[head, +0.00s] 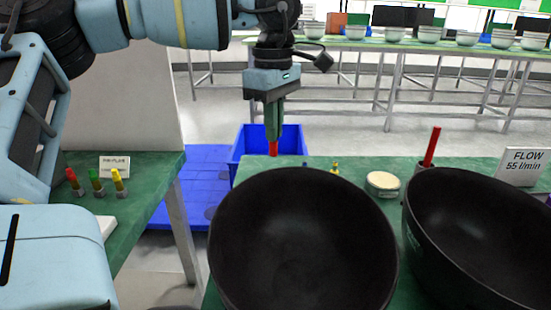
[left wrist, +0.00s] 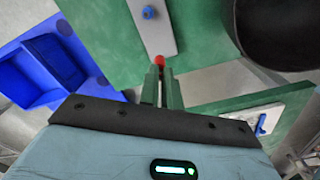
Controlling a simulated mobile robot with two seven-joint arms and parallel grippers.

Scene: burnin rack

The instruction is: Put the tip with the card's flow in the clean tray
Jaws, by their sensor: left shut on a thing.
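My left gripper (head: 273,125) points straight down and is shut on a red tip (head: 273,148), just behind the large black bowl. The same red tip (left wrist: 159,62) shows between the fingertips (left wrist: 160,80) in the left wrist view, over one end of a white strip. The card (head: 523,163) stands at the right and reads "FLOW 55 l/min". Red (head: 72,178), green (head: 96,181) and yellow (head: 118,179) tips stand upright in small holders on the left bench. I cannot tell which thing is the clean tray. My right gripper is not in view.
Two black bowls (head: 303,235) (head: 480,240) fill the front of the green bench. A round pale-lidded dish (head: 383,184) and an upright red rod (head: 432,147) stand behind them. A blue bin (head: 238,155) is beyond the bench. A white strip (left wrist: 152,35) bears a blue knob.

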